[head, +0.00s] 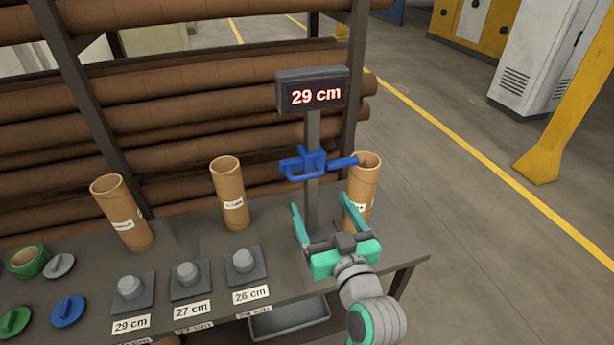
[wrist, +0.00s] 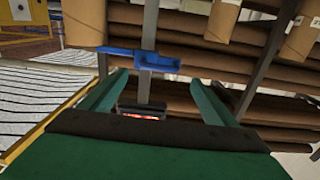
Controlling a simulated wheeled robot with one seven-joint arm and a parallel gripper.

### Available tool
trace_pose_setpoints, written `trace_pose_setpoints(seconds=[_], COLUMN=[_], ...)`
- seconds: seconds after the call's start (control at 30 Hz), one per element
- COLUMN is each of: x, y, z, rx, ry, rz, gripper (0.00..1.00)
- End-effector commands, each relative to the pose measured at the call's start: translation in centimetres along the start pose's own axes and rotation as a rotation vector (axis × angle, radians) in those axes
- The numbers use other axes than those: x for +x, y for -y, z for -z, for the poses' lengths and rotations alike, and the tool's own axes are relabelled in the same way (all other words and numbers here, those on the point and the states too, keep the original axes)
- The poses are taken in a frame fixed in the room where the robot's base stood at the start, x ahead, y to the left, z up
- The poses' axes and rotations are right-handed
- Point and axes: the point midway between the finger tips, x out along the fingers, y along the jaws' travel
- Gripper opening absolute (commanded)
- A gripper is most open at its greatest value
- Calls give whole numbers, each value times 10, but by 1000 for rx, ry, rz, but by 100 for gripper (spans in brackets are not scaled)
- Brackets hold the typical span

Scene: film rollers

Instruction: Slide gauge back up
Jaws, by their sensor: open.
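The height gauge is a grey post (head: 312,140) with a blue slider (head: 308,165) and a display (head: 313,92) reading "29 cm". The slider has a front handle and an arm reaching right to the rim of a cardboard tube (head: 361,185); I cannot tell whether they touch. My gripper (head: 320,205) is open and empty, with its teal fingers spread in front of the post, below the slider. In the upside-down wrist view the slider (wrist: 145,60) is seen beyond and between the fingers, with the display (wrist: 142,112) lower in the picture. The right tube is partly hidden by a finger.
Two more tubes (head: 122,213) (head: 229,192) stand left on the table (head: 190,240). Several grey pedestals (head: 188,278) with labels line the front, and coloured caps (head: 68,311) lie at the left. A rack of long brown rolls (head: 210,115) stands behind. Open floor is at the right.

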Motion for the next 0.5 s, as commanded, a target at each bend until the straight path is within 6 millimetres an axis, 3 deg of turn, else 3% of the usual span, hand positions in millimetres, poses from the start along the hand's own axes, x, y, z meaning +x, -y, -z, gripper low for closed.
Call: trace_pose_setpoints(seconds=[0.23,0.5], x=[15,62], y=[1,1], z=[5,5], rx=[-8,-9], ry=[-1,-1], rz=[10,9], gripper=[81,81])
